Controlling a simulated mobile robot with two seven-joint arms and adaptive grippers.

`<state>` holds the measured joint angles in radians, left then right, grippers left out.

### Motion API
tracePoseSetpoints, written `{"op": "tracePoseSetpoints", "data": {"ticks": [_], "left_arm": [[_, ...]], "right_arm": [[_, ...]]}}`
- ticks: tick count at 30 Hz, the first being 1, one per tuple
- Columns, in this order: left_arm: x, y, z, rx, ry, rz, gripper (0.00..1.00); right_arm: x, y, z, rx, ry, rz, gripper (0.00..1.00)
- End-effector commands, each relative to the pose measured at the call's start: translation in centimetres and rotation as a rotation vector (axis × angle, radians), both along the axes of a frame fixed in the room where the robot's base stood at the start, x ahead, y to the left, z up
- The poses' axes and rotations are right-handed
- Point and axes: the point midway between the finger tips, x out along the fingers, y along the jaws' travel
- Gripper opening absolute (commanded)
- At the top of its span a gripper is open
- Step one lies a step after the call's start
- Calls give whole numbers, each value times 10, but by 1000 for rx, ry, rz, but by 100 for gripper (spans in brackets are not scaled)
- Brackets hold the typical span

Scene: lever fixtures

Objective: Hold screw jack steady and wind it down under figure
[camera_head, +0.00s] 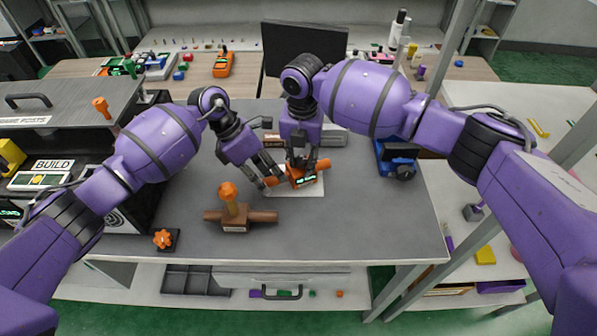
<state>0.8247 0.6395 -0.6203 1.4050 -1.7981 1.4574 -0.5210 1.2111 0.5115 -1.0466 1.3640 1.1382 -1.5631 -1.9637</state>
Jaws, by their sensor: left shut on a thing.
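The small orange screw jack (306,178), with a dark front and a green lit figure too small to read, sits on a white plate (310,191) on the grey table. My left gripper (270,180) is low at its left side, shut on what looks like its orange left end. My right gripper (308,166) points down over the jack from behind, its fingers on either side of the top. The fingers hide much of the jack, and I cannot tell whether they grip it.
A blue device (383,160) stands right. The table's front right is clear.

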Motion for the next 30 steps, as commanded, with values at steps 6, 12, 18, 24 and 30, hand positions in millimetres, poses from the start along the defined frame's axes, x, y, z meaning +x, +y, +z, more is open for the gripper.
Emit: {"op": "tracePoseSetpoints", "data": {"ticks": [6, 12, 18, 24, 30], "left_arm": [[-1, 3, -5, 7, 7, 4, 0], [-1, 3, -6, 8, 8, 5, 0], [-1, 3, -6, 8, 7, 5, 0], [-1, 3, -5, 9, 7, 6, 0], [-1, 3, -5, 9, 7, 5, 0]], "right_arm": [[-5, -4, -12, -11, 17, -4, 42], [-5, -3, -11, -7, 15, -3, 42], [-4, -1, 0, -4, 13, -1, 42], [-2, 0, 22, -3, 7, -1, 42], [-2, 0, 41, -1, 6, -1, 42]]}}
